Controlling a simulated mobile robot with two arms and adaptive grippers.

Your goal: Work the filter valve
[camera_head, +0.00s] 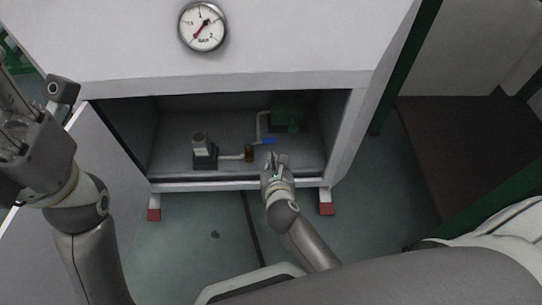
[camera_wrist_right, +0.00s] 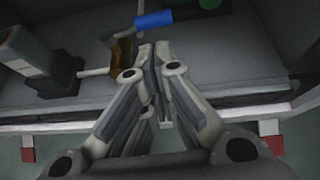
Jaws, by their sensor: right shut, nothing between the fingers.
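The filter valve's blue handle (camera_head: 269,141) sits on the pipework inside the open cabinet. It also shows in the right wrist view as a blue bar (camera_wrist_right: 153,20), just beyond the fingertips. A brass-coloured fitting (camera_head: 249,153) joins the pipe to its left. My right gripper (camera_head: 275,160) is at the cabinet's front opening, below the blue handle. Its fingertips (camera_wrist_right: 154,50) are together with nothing between them, and look apart from the handle. My left gripper (camera_head: 22,125) is raised at the left edge; its fingertips are not clear.
A dark-based filter unit with a grey top (camera_head: 204,153) stands left in the cabinet, and a green motor-like part (camera_head: 290,113) at the back right. The cabinet's bottom lip (camera_head: 215,186) runs under the right gripper. An open door (camera_head: 95,170) hangs at left. A pressure gauge (camera_head: 203,27) is above.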

